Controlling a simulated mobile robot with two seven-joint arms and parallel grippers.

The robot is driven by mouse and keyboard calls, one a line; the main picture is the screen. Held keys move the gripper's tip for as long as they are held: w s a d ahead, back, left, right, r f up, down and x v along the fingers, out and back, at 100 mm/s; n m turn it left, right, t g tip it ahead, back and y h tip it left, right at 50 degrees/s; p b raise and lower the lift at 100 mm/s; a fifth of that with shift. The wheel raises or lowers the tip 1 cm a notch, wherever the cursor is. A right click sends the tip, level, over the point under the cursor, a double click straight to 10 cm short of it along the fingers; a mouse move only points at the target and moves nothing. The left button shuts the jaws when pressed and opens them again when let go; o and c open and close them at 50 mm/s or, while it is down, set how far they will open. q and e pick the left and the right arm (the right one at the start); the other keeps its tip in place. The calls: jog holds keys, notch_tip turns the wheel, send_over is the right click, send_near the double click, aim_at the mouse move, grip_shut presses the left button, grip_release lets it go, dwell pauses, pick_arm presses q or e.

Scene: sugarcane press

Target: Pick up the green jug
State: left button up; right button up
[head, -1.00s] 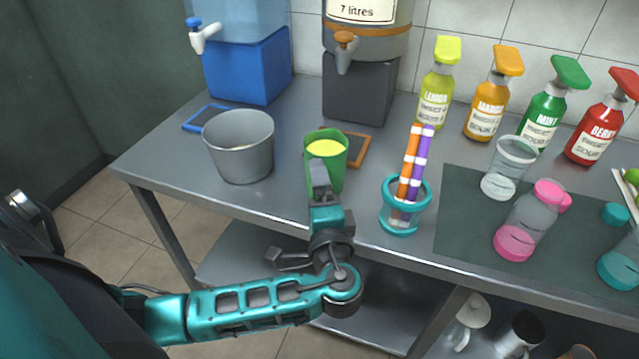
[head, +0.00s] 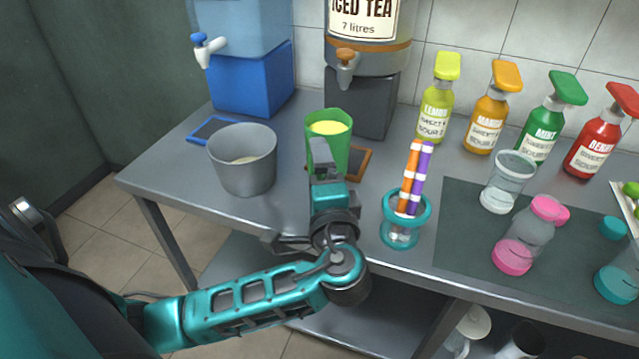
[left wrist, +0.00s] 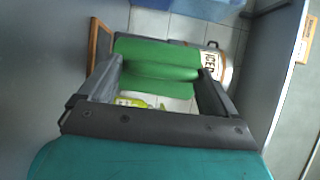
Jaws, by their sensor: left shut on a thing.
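The green jug (head: 340,150) has yellow contents showing at its open top. It stands upright above the steel table in the head view, held by my left gripper (head: 321,152). In the left wrist view the green jug (left wrist: 155,58) lies between the two fingers of my left gripper (left wrist: 157,75), which is shut on it. The gripper and wrist hide part of the jug's near side in the head view. My right gripper is not in view.
A grey bucket (head: 243,172) stands left of the jug. A teal holder with orange and purple straws (head: 402,232) stands to the right. An orange-brown frame (head: 360,163) lies behind the jug, before the iced tea dispenser (head: 370,42). Syrup bottles (head: 488,120) line the back.

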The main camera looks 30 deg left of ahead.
pick_arm(q)
notch_tip(320, 180, up, 12)
jog(key=p, duration=0.2)
dwell(0.7)
